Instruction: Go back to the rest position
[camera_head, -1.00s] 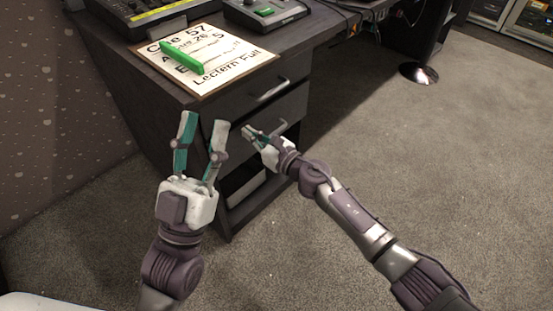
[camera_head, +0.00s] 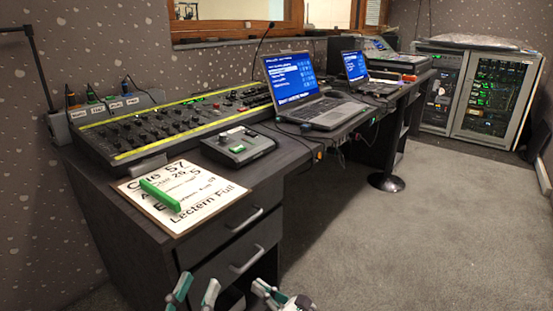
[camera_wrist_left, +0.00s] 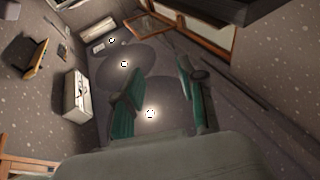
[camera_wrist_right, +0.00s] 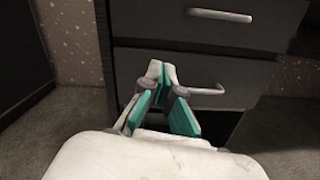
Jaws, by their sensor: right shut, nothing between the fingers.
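My left gripper (camera_head: 194,290) is at the bottom of the head view, in front of the desk drawers. Its two teal-lined fingers stand apart with nothing between them; they also show spread in the left wrist view (camera_wrist_left: 162,92), facing the ceiling and walls. My right gripper (camera_head: 268,288) is beside it on the right at the bottom edge, partly cut off. In the right wrist view its fingertips (camera_wrist_right: 159,70) meet with nothing held, in front of the drawer fronts. Both arms are otherwise below the head view.
The dark desk (camera_head: 130,226) carries a fader console (camera_head: 170,125), a small control box (camera_head: 238,146), two laptops and a cue sheet (camera_head: 205,208) with a green marker-like bar (camera_head: 160,195) on it. Drawer handles (camera_head: 246,259) stick out near my grippers. Carpet (camera_head: 400,240) to the right is clear.

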